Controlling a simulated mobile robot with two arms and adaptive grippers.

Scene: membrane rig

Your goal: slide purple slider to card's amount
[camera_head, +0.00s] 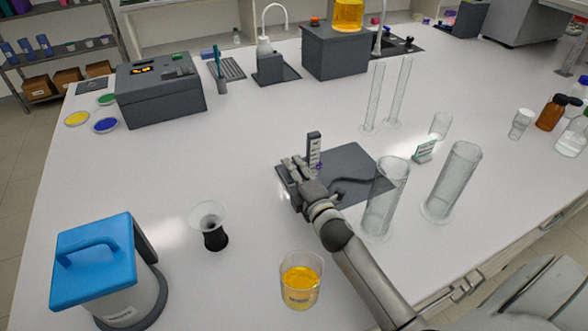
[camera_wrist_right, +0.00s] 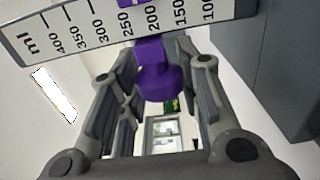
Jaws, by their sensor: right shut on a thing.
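The purple slider (camera_wrist_right: 158,80) sits on a white ml scale (camera_wrist_right: 75,32), its upper part by the 250 and 200 marks. I cannot tell its exact reading. In the head view the scale (camera_head: 314,148) stands upright on a dark grey base (camera_head: 352,158), and a bit of purple shows beside it. My right gripper (camera_head: 298,172) is at the scale's front left, shut on the slider's knob, with a finger on each side in the wrist view (camera_wrist_right: 160,95). My left gripper is out of view.
Two wide glass cylinders (camera_head: 385,200) (camera_head: 453,182) stand close to my right arm. Two slim cylinders (camera_head: 373,98) (camera_head: 398,92) stand behind.

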